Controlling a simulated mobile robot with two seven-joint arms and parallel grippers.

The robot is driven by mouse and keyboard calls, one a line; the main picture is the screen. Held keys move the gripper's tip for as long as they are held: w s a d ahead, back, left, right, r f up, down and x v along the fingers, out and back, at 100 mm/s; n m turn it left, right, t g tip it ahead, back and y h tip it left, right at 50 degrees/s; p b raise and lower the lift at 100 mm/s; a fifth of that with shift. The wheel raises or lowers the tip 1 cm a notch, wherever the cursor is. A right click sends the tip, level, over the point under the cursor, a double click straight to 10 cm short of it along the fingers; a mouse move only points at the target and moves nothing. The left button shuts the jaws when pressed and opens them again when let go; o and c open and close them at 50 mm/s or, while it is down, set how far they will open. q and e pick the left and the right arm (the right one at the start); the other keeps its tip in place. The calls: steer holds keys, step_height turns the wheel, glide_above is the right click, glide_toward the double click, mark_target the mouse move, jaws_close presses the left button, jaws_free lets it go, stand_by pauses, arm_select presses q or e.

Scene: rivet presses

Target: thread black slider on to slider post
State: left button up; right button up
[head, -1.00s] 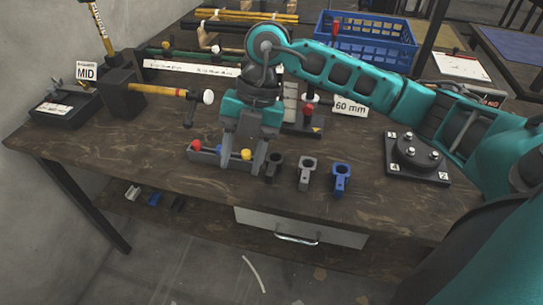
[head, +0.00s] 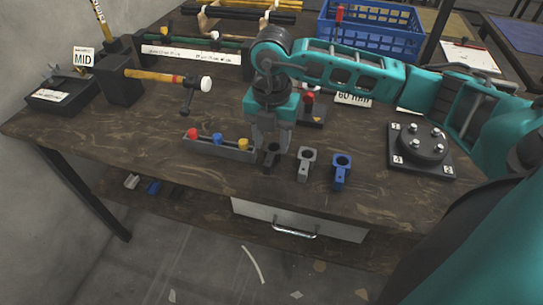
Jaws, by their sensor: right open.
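The black slider (head: 271,159) stands on the brown workbench (head: 190,175), leftmost in a row with a grey slider (head: 305,163) and a blue slider (head: 341,170). My right gripper (head: 271,147) points down at the black slider with its fingers open, one on each side of it. I cannot tell whether they touch it. I cannot tell for certain which thing is the slider post. A yellow rod with a white end (head: 160,77) sticks out sideways from a black block (head: 119,80), and a dark part hangs near its end. My left gripper is not in view.
A grey tray with red, blue and yellow knobs (head: 222,150) lies left of the gripper. A red-topped stand (head: 311,113) is behind it. A round black fixture (head: 421,148) stands at right, a blue crate (head: 368,30) at the back. The bench's left front is clear.

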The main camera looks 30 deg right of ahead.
mark_target(272, 153)
steer(key=shift+f, duration=2)
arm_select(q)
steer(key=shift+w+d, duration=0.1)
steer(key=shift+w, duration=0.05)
arm_select(e)
steer(key=c, duration=0.7)
